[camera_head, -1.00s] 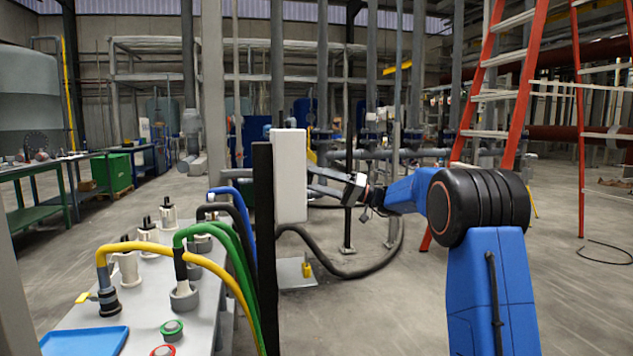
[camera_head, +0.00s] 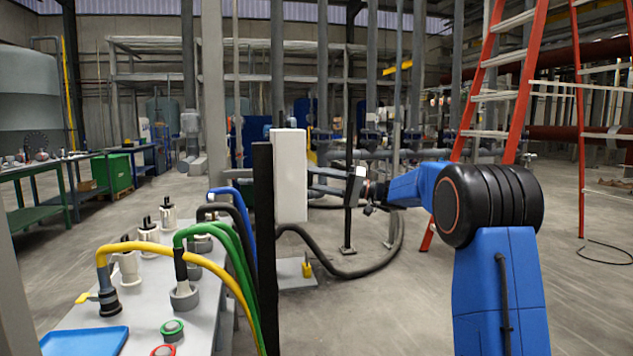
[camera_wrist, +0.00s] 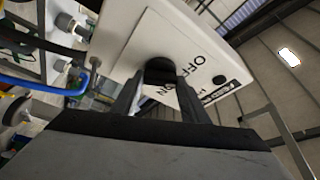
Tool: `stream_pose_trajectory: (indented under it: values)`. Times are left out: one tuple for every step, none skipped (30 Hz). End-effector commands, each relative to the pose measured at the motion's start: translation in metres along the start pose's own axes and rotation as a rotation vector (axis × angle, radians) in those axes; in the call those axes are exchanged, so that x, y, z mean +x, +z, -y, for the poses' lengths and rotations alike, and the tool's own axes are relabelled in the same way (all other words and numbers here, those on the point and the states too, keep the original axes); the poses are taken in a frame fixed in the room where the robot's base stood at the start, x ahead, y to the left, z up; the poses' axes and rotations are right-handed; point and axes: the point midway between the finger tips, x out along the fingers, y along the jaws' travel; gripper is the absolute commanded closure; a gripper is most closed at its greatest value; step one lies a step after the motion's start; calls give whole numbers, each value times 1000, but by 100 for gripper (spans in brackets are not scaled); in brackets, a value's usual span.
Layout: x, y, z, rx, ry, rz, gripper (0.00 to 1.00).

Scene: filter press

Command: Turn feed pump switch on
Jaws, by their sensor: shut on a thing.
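The feed pump switch box (camera_head: 290,175) is a white upright box on a black post in the head view. The box also fills the top of the wrist view (camera_wrist: 125,40), its face tilted, with OFF and ON printed on it and a black label (camera_wrist: 222,92). The black switch knob (camera_wrist: 160,68) stands out of this face. My gripper (camera_wrist: 161,92) is shut on the knob, one finger at each side. In the head view my gripper (camera_head: 322,181) reaches the box from the right. The knob's pointing direction is hidden by the fingers.
A bench (camera_head: 75,318) with yellow, green and blue hoses, a blue tray (camera_head: 85,341) and round push buttons (camera_head: 172,327) stands left of the post. An orange ladder (camera_head: 486,85) stands behind my arm. The floor to the right is mostly clear.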

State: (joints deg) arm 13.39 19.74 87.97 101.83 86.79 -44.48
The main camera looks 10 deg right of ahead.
Motion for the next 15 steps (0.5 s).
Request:
stream_pose_trajectory:
  values:
    - [0,0,1,38,18,-1,82]
    - [0,0,1,64,29,-1,82]
    - [0,0,1,99,43,-1,82]
    - [0,0,2,125,54,-1,82]
    - [0,0,1,152,66,-1,82]
    - [0,0,2,187,80,-1,82]
    - [0,0,2,214,90,-1,82]
    - [0,0,2,240,102,0,82]
    - [0,-1,2,275,116,-1,82]
    - [0,-1,2,301,127,-1,82]
    - [0,-1,2,327,139,-1,82]
    - [0,-1,2,362,152,-1,82]
    - [0,-1,2,389,164,-1,82]
    - [0,-1,2,415,174,-1,82]
    - [0,-1,2,450,189,-1,82]
